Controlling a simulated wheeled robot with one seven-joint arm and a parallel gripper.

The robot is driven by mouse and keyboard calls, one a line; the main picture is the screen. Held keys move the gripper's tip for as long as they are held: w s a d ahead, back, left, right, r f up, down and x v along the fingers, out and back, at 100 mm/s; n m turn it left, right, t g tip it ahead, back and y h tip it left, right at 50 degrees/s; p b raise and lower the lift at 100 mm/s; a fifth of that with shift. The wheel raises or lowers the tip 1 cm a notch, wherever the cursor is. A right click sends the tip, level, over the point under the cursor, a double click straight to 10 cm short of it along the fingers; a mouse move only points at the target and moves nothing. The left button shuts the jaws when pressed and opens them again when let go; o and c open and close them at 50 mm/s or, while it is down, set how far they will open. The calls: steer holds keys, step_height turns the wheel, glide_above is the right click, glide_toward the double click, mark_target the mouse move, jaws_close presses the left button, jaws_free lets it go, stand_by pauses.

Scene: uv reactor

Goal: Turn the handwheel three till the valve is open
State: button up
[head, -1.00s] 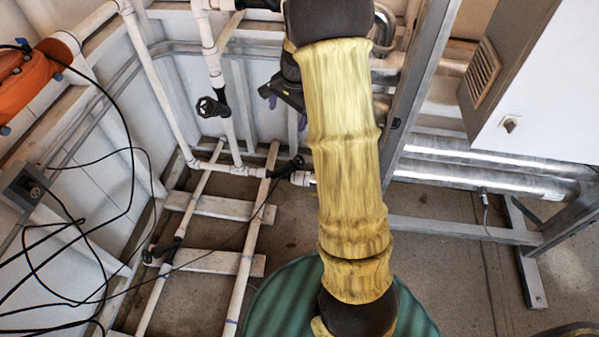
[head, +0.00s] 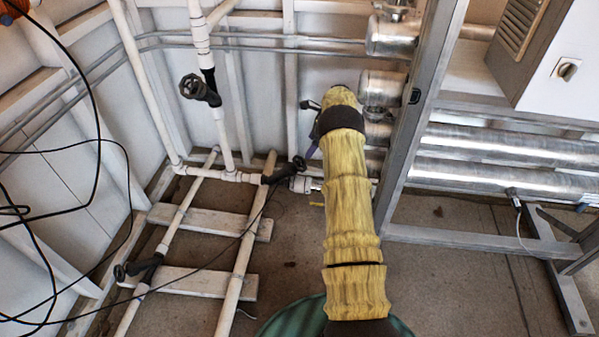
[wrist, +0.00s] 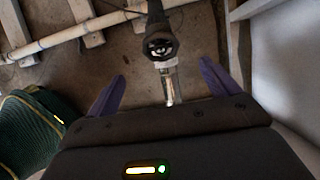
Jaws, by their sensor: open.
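Three black handwheels show in the head view: one on the upright white pipe (head: 198,89), one at the floor-pipe junction (head: 297,163), and one at lower left (head: 120,272). No label shows which is three. My gripper (wrist: 162,70) is open and empty, its two purple fingers spread apart. In the wrist view a black valve part (wrist: 160,46) with a pale fitting stands ahead, between the fingers in the picture; I see no contact. In the head view my gripper (head: 312,148) is mostly hidden by my yellow-sleeved arm, near the junction handwheel. Whether any valve is open cannot be told.
White pipes (head: 240,245) run along the floor over wooden planks (head: 210,220). A grey metal frame (head: 420,130) and silver pipes (head: 500,180) stand at right, with a white cabinet (head: 570,70) above. Black cables (head: 70,170) hang at left.

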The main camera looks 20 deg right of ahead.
mark_target(300, 162)
stand_by(0.3)
steer(key=b+x, duration=0.4)
steer(key=x, duration=0.8)
steer(key=shift+w, duration=0.1)
steer(key=shift+r, duration=0.1)
steer(key=c, duration=0.9)
